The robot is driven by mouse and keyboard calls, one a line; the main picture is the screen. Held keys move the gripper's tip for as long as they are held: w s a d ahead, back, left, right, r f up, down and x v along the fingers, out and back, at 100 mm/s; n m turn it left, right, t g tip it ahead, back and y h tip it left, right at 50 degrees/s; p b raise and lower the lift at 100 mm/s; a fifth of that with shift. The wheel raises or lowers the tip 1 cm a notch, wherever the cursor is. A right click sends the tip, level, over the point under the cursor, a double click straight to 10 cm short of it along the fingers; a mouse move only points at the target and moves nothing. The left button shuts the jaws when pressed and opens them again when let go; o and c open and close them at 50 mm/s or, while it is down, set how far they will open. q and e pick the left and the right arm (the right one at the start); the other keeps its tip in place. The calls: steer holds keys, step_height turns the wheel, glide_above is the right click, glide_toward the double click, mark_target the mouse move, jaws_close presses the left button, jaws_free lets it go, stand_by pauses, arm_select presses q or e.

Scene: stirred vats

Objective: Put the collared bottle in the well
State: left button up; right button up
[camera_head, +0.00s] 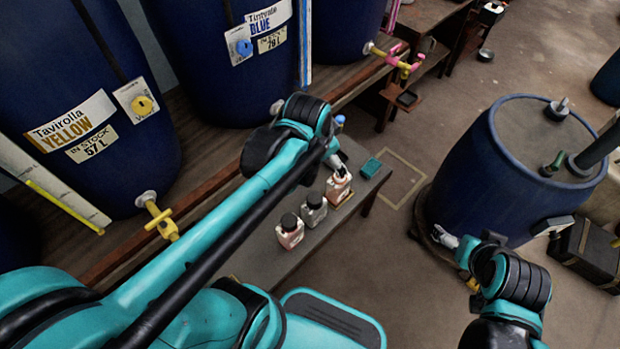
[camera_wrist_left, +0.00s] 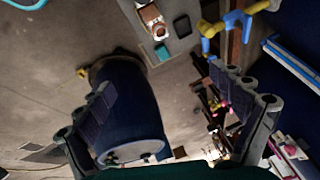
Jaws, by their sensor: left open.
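Three small bottles with dark caps stand in a row on the low grey bench: a pinkish one (camera_head: 289,234), a grey one (camera_head: 313,210) and a reddish-brown one (camera_head: 338,190). I cannot tell for certain which has the collar. The reddish-brown bottle (camera_wrist_left: 153,20) also shows at the top of the left wrist view. A teal square piece (camera_head: 370,168) lies beyond it on the bench; whether it is the well is unclear. My left gripper (camera_head: 336,162) is open and empty, close to the reddish-brown bottle. My right gripper (camera_head: 455,243) is beside the standing vat, its fingers unclear.
Large blue vats (camera_head: 80,90) with taps stand on a wooden rack at the left. A lidded blue vat (camera_head: 520,165) stands on the floor at the right, with a black box (camera_head: 590,252) beside it. Open floor lies beyond the bench.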

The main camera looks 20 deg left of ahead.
arm_select(q)
steer(key=s+n+t, duration=0.2)
steer(key=s+n, duration=0.4)
steer(key=s, duration=0.3)
steer(key=shift+s+r, duration=0.15)
